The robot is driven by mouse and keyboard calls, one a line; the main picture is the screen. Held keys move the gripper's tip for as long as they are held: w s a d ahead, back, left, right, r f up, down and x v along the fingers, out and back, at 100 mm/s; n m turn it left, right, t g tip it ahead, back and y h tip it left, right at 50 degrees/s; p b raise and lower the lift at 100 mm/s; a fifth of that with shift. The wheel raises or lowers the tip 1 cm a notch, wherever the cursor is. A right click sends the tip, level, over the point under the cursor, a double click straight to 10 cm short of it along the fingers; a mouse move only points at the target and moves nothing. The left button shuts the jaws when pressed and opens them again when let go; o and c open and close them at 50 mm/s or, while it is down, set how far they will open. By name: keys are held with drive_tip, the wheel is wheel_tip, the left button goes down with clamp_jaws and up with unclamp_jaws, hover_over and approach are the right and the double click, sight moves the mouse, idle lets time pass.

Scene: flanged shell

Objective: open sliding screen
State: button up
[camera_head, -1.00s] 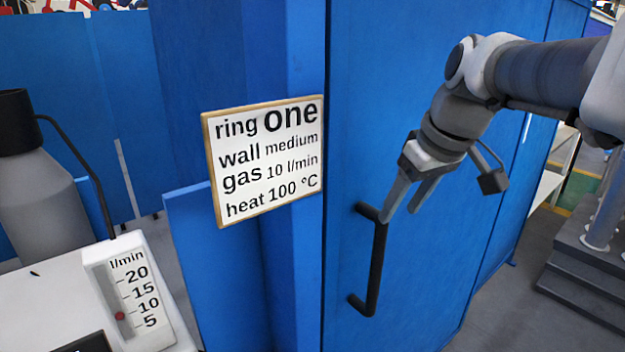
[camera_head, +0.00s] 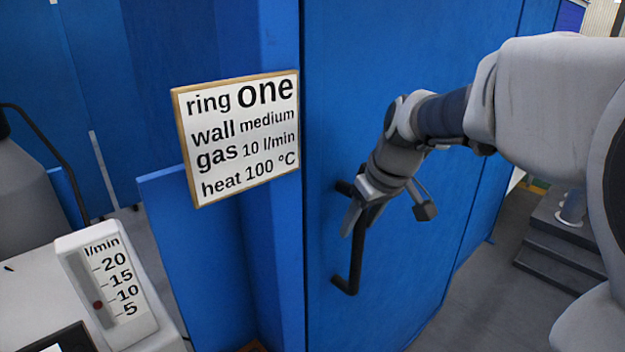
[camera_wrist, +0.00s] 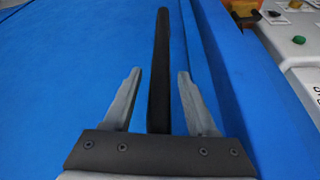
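The sliding screen (camera_head: 335,100) is a tall blue panel in the middle of the head view. It carries a black vertical bar handle (camera_head: 356,255) near its left edge. My gripper (camera_head: 354,222) is at the upper part of the handle. In the wrist view the handle (camera_wrist: 161,70) runs between the two grey fingers of my gripper (camera_wrist: 157,78). The fingers are open, with a gap visible on each side of the bar. The upper end of the handle is partly hidden by my gripper in the head view.
A sign (camera_head: 238,138) reading "ring one, wall medium, gas 10 l/min, heat 100 °C" hangs left of the screen. A flow gauge (camera_head: 108,285) stands on a white surface at lower left. Grey steps (camera_head: 560,245) are on the right, with bare floor before them.

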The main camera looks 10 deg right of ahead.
clamp_jaws()
idle(1.2)
